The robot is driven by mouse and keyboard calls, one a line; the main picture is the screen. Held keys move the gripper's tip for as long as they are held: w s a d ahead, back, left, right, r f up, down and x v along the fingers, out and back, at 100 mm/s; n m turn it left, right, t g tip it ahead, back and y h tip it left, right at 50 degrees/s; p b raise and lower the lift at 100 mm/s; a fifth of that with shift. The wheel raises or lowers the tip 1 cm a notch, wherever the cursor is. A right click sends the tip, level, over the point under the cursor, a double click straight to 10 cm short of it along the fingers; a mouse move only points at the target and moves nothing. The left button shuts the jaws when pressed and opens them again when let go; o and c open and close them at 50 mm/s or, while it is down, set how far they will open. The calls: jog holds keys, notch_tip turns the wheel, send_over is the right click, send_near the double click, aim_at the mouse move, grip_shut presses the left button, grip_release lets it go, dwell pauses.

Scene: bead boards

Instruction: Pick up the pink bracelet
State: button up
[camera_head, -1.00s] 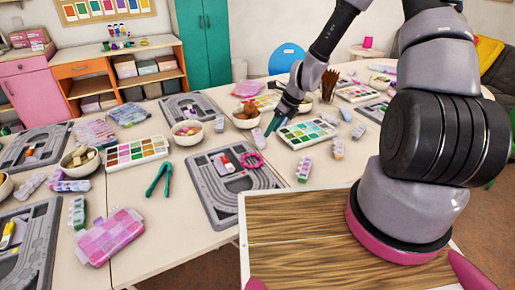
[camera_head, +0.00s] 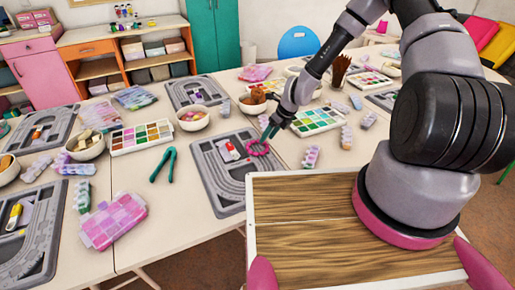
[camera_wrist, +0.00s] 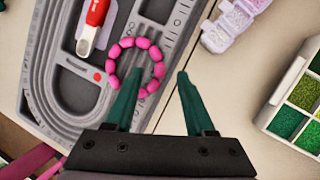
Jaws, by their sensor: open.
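The pink bracelet (camera_head: 257,154), a ring of round beads, lies on a grey bead board (camera_head: 210,170), at its right edge. In the wrist view the bracelet (camera_wrist: 110,67) lies beside a red and white tool (camera_wrist: 92,25) on the board. My gripper (camera_head: 268,133) is open and above the bracelet. In the wrist view its green fingers (camera_wrist: 159,72) straddle the bracelet's right side: the left tip shows over the inside of the ring, the right tip outside it. The gap in height is hard to judge.
A paint-like bead tray (camera_head: 316,121) stands right of the board, with clear pastel bead boxes (camera_head: 312,157) nearby. Green pliers (camera_head: 165,164) lie to the left. A white bowl (camera_head: 193,120) stands behind. Bare table shows around the pliers.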

jog(key=shift+x, duration=0.95)
grip_shut()
jog(key=shift+r, duration=0.1)
